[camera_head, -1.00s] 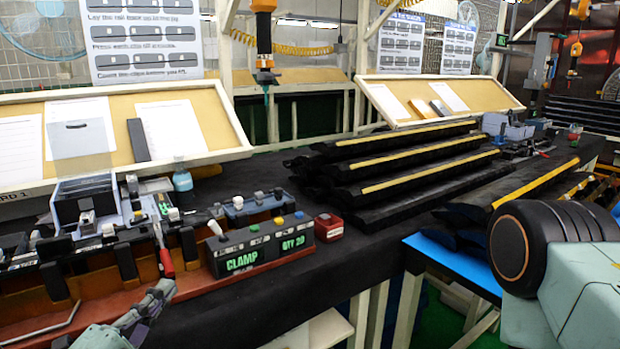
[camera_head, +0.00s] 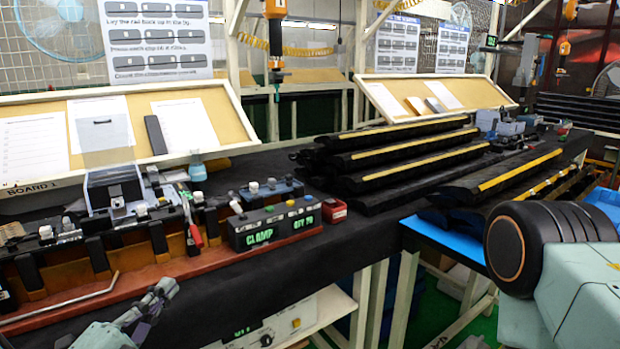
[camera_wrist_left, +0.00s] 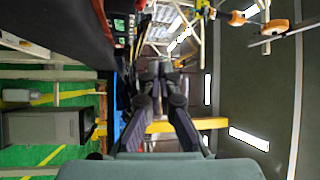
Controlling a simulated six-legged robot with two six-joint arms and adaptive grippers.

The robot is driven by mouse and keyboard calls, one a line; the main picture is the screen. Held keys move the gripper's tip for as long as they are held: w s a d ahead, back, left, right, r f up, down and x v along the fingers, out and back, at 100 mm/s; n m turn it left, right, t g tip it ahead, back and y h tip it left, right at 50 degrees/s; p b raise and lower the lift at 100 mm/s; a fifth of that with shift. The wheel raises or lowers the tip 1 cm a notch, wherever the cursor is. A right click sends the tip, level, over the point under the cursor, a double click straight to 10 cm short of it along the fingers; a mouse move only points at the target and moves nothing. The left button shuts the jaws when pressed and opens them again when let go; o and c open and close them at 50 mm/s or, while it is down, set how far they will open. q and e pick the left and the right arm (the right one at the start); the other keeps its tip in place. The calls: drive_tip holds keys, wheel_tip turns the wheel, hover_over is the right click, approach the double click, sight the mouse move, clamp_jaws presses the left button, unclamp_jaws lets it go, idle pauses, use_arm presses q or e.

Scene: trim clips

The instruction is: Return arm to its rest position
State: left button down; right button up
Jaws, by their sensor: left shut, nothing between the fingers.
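My left gripper (camera_head: 158,296) is low in the head view, in front of the bench's near edge. Its fingers are shut with nothing between them; the left wrist view shows the two fingers (camera_wrist_left: 160,78) meeting at the tips. It touches nothing that I can see. A black CLAMP box (camera_head: 272,226) stands on the reddish base of the fixture, beyond the gripper and to its right. My right arm shows at the right edge, but its gripper is out of view.
The dark bench (camera_head: 345,236) runs across the view. It carries a rail fixture (camera_head: 80,290), a bent grey rod (camera_head: 60,309), a small red box (camera_head: 334,210) and stacked black trim strips (camera_head: 400,160). A blue-topped table (camera_head: 440,240) stands right. Open floor shows below.

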use_arm(q)
drive_tip(key=s+f+n+g+y, duration=0.25)
drive_tip(key=f+n+g, duration=0.25)
drive_tip(key=f+n, duration=0.4)
drive_tip(key=s+f+n+g+y, duration=0.1)
drive_tip(key=s+f+n+g, duration=0.4)
drive_tip(key=f, duration=0.6)
drive_tip(key=s+f+n+g+y, duration=0.1)
drive_tip(key=s+f+n+g, duration=0.2)
drive_tip(key=s, duration=0.8)
drive_tip(key=s+f+n+g+y, duration=0.1)
drive_tip(key=s+f+n+g, duration=0.2)
drive_tip(key=s+f+g, duration=0.3)
drive_tip(key=s+f, duration=0.2)
drive_tip(key=s, duration=0.3)
drive_tip(key=shift+f+y, duration=0.3)
drive_tip(key=shift+y, duration=0.05)
drive_tip(key=shift+a, duration=0.1)
